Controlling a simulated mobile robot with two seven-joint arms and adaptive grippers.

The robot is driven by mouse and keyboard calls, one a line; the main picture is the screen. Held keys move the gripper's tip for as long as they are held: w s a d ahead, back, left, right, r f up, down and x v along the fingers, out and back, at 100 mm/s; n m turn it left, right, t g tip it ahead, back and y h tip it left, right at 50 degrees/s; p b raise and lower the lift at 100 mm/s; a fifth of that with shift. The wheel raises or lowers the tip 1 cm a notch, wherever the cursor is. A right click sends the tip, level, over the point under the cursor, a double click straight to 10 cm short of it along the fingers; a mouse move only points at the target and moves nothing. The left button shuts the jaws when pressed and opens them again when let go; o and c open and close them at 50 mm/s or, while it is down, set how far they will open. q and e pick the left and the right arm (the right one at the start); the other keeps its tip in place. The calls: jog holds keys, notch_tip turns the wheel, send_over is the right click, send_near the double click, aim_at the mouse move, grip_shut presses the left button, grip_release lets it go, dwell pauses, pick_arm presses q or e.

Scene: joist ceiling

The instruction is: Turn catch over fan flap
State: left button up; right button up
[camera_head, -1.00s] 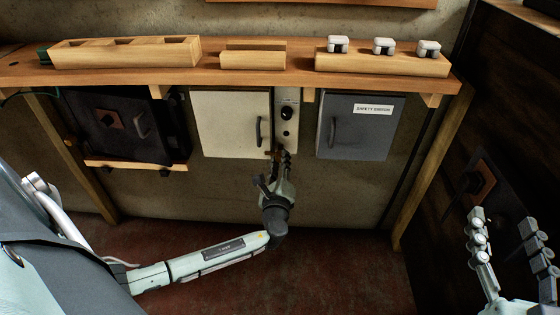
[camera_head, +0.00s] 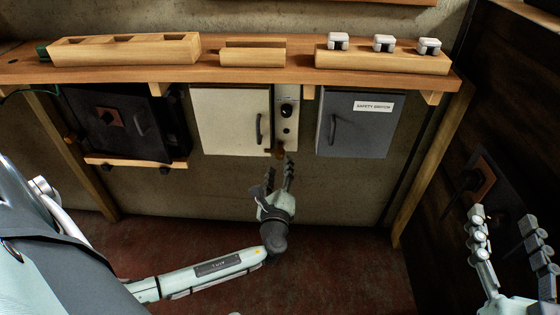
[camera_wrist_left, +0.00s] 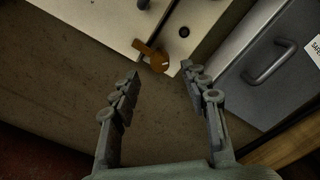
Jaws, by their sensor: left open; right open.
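A small orange-brown catch (camera_head: 279,153) sits at the lower end of the narrow grey panel (camera_head: 287,118), beside the white door (camera_head: 230,122). In the left wrist view the catch (camera_wrist_left: 158,62) has a rounded body with a white mark and an arm pointing up-left to the white door's lower corner. My left gripper (camera_head: 279,172) is open and empty, just below and apart from the catch. It also shows in the left wrist view (camera_wrist_left: 160,84), its fingers spread below the catch. My right gripper (camera_head: 503,224) is open and empty at the far right.
A grey box labelled safety switch (camera_head: 358,128) hangs right of the narrow panel. A dark panel (camera_head: 120,130) with a handle hangs at left. A wooden shelf (camera_head: 220,72) with wooden blocks runs above. A dark wall with a brown plate (camera_head: 478,182) stands at right.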

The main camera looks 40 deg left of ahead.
pick_arm(q)
jog(key=v, duration=0.7)
jog(key=shift+s, duration=0.3)
jog(key=shift+d, duration=0.15)
